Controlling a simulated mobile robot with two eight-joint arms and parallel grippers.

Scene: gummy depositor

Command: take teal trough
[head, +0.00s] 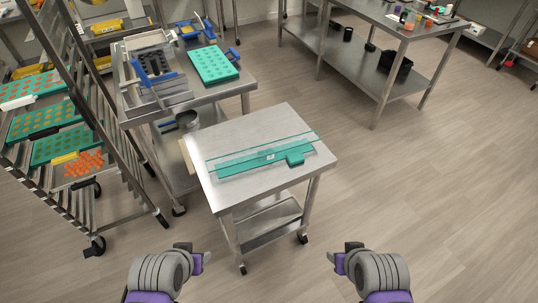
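The teal trough (243,163) is a long, narrow piece lying across the top of a small steel table (262,125). My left gripper (205,258) is at the bottom, left of centre, in front of the table and well short of the trough. My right gripper (333,257) is at the bottom, right of centre, also clear of the trough. Neither gripper touches anything. The fingers are too small to tell open from shut.
A steel cart (180,95) behind left holds a teal mould tray (213,65) and a depositor frame (155,70). A rack (130,170) with trays stands at left. A long steel bench (385,25) is at the back right. The floor (420,200) on the right is clear.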

